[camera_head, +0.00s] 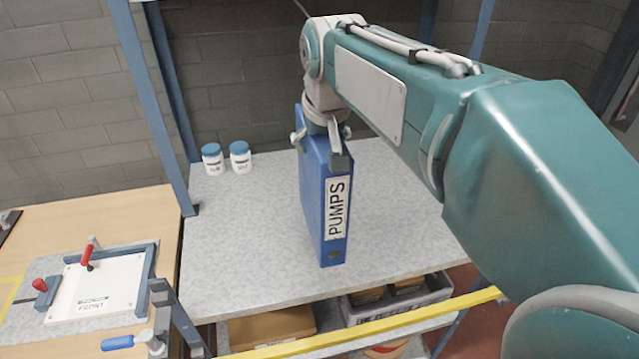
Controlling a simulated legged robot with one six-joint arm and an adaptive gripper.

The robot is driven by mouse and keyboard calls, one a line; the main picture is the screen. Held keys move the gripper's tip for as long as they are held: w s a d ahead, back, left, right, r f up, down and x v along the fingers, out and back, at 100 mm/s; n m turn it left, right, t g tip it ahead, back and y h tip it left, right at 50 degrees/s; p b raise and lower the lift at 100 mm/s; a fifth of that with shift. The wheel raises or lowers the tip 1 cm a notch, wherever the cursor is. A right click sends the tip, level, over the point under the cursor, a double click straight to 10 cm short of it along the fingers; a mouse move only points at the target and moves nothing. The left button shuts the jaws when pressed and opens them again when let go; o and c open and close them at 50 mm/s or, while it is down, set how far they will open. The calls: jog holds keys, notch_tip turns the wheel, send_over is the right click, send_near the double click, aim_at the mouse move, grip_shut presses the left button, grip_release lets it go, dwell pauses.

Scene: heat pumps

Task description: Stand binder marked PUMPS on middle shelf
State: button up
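The blue binder (321,225) shows a white label reading PUMPS on its spine. It is upright with its spine toward me, at the middle of the grey speckled shelf (240,245). My gripper (322,142) is at the binder's top edge, with a finger on either side, and looks shut on it. I cannot tell whether the binder's bottom touches the shelf or hangs just above it. My arm hides the right part of the shelf.
Two white jars with blue lids (226,158) stand at the shelf's back left. A yellow bar (370,328) runs along the front below. A lower level holds a grey crate (435,297) and a brown box (270,327). A wooden bench with a clamped plate (100,287) is at left.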

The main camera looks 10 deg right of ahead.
jog(key=w+d+f, duration=0.6)
jog(key=d+f, duration=0.6)
jog(key=f, duration=0.1)
jog(key=shift+d, duration=0.3)
jog(key=shift+w, duration=0.1)
jog(key=o, duration=1.1)
jog(key=shift+c, duration=0.2)
